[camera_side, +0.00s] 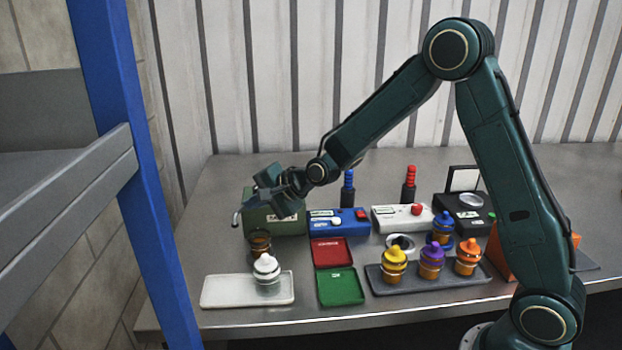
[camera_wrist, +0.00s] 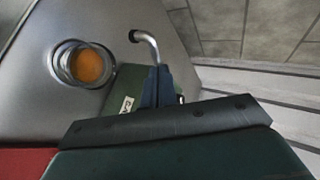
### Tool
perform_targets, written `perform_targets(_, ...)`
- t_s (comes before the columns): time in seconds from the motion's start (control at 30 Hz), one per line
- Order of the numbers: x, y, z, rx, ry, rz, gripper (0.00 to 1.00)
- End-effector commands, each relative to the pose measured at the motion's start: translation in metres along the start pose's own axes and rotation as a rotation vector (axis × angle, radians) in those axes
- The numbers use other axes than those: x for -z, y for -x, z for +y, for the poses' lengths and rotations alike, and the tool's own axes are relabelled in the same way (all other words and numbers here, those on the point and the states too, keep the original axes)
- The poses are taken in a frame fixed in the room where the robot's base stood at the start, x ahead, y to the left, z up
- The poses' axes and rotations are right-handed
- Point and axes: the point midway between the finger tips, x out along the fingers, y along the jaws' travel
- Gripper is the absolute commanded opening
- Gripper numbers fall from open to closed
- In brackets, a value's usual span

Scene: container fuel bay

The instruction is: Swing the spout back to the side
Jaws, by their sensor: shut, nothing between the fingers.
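The spout (camera_side: 237,216) is a thin bent metal pipe at the left end of a green box (camera_side: 262,222) at the back left of the table. In the wrist view the spout (camera_wrist: 149,42) curves out past my fingertips, its open end pointing left. My gripper (camera_side: 270,191) is shut and empty, above the green box. In the wrist view its blue fingers (camera_wrist: 158,86) overlap the spout's lower part; I cannot tell whether they touch it. A glass jar (camera_side: 260,240) with amber contents stands in front of the box. In the wrist view the jar (camera_wrist: 90,66) lies left of the spout's end, apart from it.
A white tray (camera_side: 218,291) holds a white-capped jar (camera_side: 266,268). Red (camera_side: 331,251) and green (camera_side: 340,288) trays lie beside it. A dark tray (camera_side: 425,281) holds capped jars. Blue (camera_side: 340,222) and white (camera_side: 400,217) devices stand behind. A blue post (camera_side: 140,180) rises at left.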

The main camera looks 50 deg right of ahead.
Motion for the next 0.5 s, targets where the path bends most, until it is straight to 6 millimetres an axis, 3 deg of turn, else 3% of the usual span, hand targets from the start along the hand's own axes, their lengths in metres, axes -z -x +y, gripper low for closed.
perform_targets(0.5, -0.0039, -0.0042, -0.0032, 0.001, -0.041, 0.061, 0.0)
